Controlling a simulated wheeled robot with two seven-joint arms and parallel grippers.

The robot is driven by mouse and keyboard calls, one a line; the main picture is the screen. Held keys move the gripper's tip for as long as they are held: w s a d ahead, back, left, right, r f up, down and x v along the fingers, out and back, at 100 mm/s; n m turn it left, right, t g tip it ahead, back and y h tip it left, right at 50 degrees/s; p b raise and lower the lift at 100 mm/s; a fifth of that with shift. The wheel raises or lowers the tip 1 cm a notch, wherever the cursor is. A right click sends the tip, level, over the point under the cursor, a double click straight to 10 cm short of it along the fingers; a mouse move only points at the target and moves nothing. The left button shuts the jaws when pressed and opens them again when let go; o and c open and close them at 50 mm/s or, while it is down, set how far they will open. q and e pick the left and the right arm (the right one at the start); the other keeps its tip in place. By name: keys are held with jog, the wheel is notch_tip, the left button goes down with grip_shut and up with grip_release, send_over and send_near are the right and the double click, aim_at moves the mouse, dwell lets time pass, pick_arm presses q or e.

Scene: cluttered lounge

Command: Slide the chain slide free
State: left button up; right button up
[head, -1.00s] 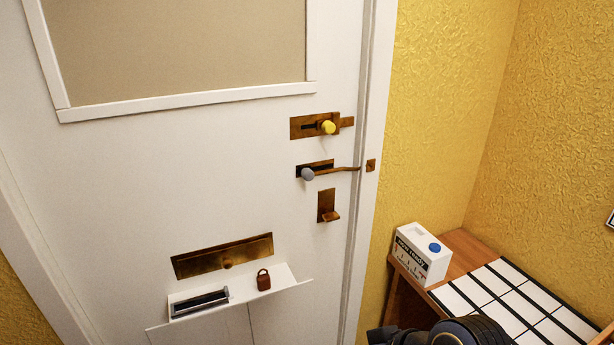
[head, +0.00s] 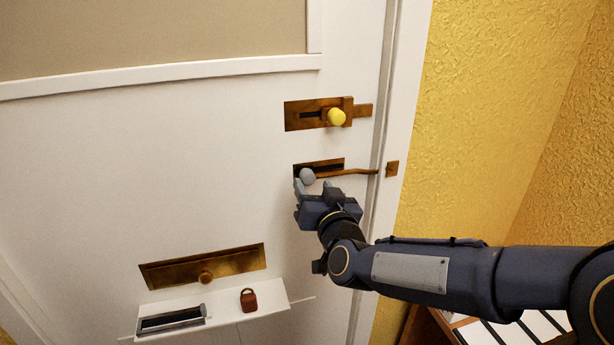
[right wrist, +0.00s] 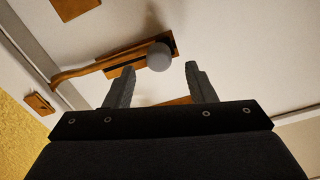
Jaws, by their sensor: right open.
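The chain slide is a brass slotted plate (head: 330,164) on the white door, with a grey knob (head: 307,176) at the left end of its slot. A brass chain arm (head: 350,173) runs right from the knob towards a small brass plate (head: 392,169) on the frame. My right gripper (head: 312,186) is just below the knob. In the right wrist view the knob (right wrist: 159,57) shows between and beyond the tips of my open, empty right gripper (right wrist: 160,68); I see no clear contact. My left gripper is not in view.
A brass bolt with a yellow knob (head: 336,117) is above the slide. A yellow wall (head: 490,120) is to the right.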

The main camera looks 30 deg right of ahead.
aim_at(310, 180)
jog(key=x, duration=0.5)
jog(key=shift+s, duration=0.1)
jog(key=shift+c, duration=0.3)
grip_shut()
